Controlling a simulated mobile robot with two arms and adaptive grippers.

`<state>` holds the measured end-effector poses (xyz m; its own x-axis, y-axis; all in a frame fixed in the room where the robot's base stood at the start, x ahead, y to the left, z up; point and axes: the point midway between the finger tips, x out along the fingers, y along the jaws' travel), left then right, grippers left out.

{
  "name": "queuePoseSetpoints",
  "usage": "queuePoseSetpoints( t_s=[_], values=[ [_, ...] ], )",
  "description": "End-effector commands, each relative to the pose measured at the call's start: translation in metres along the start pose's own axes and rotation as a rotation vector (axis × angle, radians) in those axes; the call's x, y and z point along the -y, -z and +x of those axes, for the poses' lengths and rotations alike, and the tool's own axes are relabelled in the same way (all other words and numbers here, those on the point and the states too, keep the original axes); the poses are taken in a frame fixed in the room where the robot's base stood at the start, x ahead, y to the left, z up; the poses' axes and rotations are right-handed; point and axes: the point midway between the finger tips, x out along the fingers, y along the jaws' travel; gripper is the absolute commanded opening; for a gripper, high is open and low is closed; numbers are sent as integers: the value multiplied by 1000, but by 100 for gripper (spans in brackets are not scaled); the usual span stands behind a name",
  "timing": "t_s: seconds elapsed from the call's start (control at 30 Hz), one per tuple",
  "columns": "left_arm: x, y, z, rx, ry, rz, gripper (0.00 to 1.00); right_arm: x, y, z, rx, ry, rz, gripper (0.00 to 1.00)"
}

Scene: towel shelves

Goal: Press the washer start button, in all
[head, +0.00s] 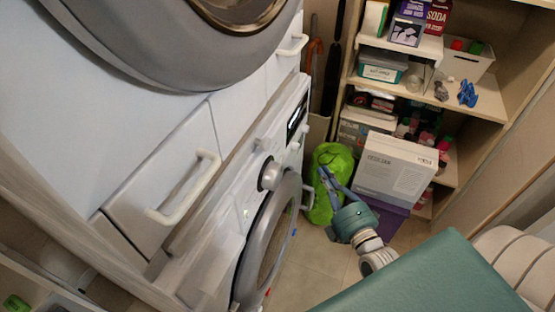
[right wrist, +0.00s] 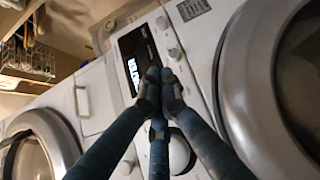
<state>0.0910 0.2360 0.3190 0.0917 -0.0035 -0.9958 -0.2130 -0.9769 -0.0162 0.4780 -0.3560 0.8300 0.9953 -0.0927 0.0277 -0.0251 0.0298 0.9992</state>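The white washer (head: 229,222) stands at the left of the head view, with a round grey door, a knob (head: 270,174) and a dark display (head: 297,118) on its slanted panel. In the right wrist view the lit display (right wrist: 133,73) and small round buttons (right wrist: 174,51) show just beyond my fingers. I cannot tell which one is the start button. My right gripper (head: 323,174) is in front of the washer, right of the panel in the picture. Its blue fingers (right wrist: 160,82) are drawn together with nothing between them and hide part of the panel. My left gripper is not in view.
Another machine with a round door (head: 205,60) is above the washer, with handled drawers (head: 183,190) between. Behind my right gripper are a green bag (head: 331,160), a white box (head: 395,170) and stocked wooden shelves (head: 490,100). Tiled floor (head: 315,265) shows below.

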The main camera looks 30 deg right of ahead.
Motion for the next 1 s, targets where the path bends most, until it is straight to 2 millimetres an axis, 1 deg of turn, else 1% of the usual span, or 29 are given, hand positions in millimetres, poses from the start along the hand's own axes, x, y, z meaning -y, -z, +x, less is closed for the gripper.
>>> queuePoseSetpoints(
  t_s=[0.33,0.47,0.57,0.87,1.0],
  values=[
    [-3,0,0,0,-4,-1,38,-2,0,0,0,-3,-4,0],
    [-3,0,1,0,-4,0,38,-1,4,4,1,-4,-3,0],
    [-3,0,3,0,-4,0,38,-1,11,11,1,-4,-1,0],
    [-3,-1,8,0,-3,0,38,-1,42,41,1,-5,1,0],
    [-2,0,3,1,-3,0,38,-2,52,52,2,-3,-1,0]
  ],
)
